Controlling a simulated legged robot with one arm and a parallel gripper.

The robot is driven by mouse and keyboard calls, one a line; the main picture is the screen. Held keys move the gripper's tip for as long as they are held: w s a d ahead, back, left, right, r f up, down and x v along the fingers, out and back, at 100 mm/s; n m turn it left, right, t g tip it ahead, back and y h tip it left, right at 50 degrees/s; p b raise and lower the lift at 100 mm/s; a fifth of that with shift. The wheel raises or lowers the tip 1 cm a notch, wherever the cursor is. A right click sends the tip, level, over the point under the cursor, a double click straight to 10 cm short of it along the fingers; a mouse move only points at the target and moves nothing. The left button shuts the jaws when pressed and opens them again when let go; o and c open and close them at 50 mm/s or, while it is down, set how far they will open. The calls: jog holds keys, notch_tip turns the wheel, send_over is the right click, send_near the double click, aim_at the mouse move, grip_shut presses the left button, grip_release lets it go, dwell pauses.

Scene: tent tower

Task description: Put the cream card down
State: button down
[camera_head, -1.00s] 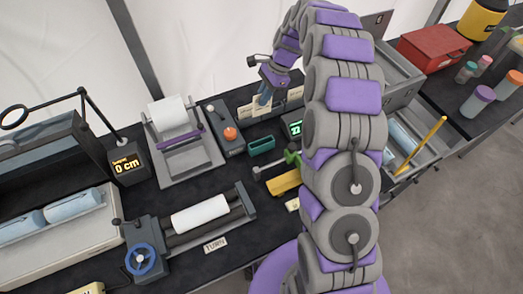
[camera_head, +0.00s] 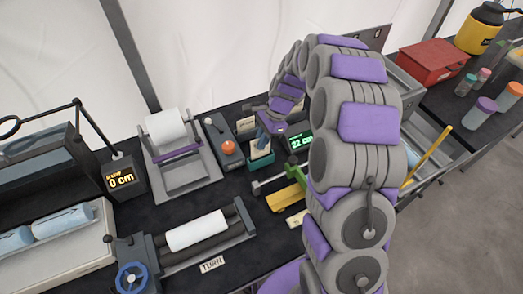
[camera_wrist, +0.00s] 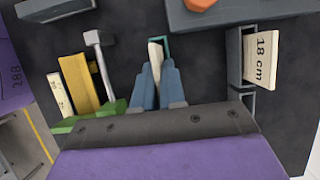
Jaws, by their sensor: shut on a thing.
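The cream card (camera_wrist: 155,56) is upright between the blue fingertips of my gripper (camera_wrist: 161,78) in the wrist view, seen nearly edge-on. In the head view the cream card (camera_head: 260,150) is held by my gripper (camera_head: 264,138), low at the small green open box (camera_head: 261,165). The green box's rim (camera_wrist: 178,37) shows right behind the card in the wrist view. The card's lower end appears to be inside the box; its bottom is hidden. My gripper is shut on the card.
A dark holder with a card marked "18 cm" (camera_wrist: 262,58) stands close by. A green-lit display (camera_head: 300,142), a yellow tool (camera_head: 287,198) and a grey-headed hammer-like tool (camera_wrist: 95,39) are near. An orange knob (camera_head: 228,147) sits left of the box.

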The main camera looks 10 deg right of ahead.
aim_at(257, 158)
notch_tip(257, 158, down, 4)
jog(key=shift+f+b, duration=0.15)
jog(key=shift+b, duration=0.25)
jog(key=c, duration=1.2)
grip_release()
jog(key=p+v, duration=0.3)
jog(key=v, duration=0.8)
jog(key=s+a+r+n, duration=0.1)
jog(key=s+r+n, duration=0.2)
jog(key=s+r, duration=0.35)
jog(key=s+d+r+n+h, duration=0.1)
jog(key=s+n, duration=0.4)
jog(key=s, duration=1)
jog(key=s+d+r+n+h, duration=0.2)
jog(key=s+n, duration=0.4)
jog(key=s, duration=1)
jog(key=shift+s+r+h, duration=0.25)
jog(key=shift+r+h, duration=0.15)
jog(key=shift+h, duration=0.3)
